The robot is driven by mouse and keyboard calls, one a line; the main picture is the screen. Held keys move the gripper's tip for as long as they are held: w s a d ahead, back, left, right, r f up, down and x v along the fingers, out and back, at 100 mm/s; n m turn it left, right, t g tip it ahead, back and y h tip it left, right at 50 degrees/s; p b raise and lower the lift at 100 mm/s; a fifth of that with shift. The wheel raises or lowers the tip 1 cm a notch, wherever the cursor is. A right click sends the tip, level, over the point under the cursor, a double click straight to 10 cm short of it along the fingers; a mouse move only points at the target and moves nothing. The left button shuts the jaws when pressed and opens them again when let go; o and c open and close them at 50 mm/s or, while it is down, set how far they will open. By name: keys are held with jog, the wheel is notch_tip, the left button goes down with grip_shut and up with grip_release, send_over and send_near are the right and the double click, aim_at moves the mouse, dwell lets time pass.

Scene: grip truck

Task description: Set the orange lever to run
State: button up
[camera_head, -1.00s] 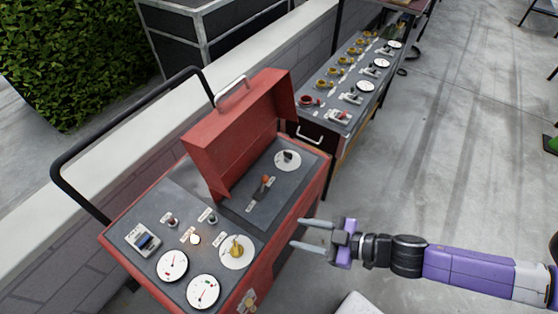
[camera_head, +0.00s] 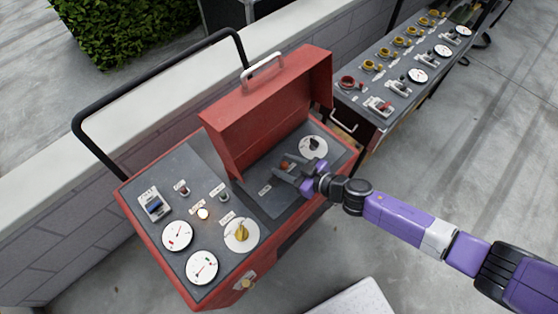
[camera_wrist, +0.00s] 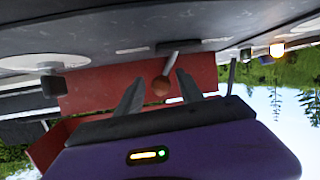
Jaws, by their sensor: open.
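The orange lever has a round orange-brown knob (camera_head: 285,165). It stands on the grey panel inside the open red box (camera_head: 160,238), partly hidden by my gripper (camera_head: 291,170). My gripper is open over this panel, coming in from the right. In the wrist view, the lever's knob (camera_wrist: 161,87) and its grey shaft show between the two spread fingertips (camera_wrist: 160,77). I cannot tell whether either finger touches it. The small labels beside the lever are too small to read.
The raised red lid (camera_head: 265,110) stands just behind the lever. A black dial (camera_head: 314,146) is to its right. Gauges (camera_head: 177,235), a yellow knob (camera_head: 241,234) and small switches are on the lower panel. A second control bench (camera_head: 385,70) stands at upper right.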

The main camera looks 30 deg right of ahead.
jog(key=shift+x, duration=1.65)
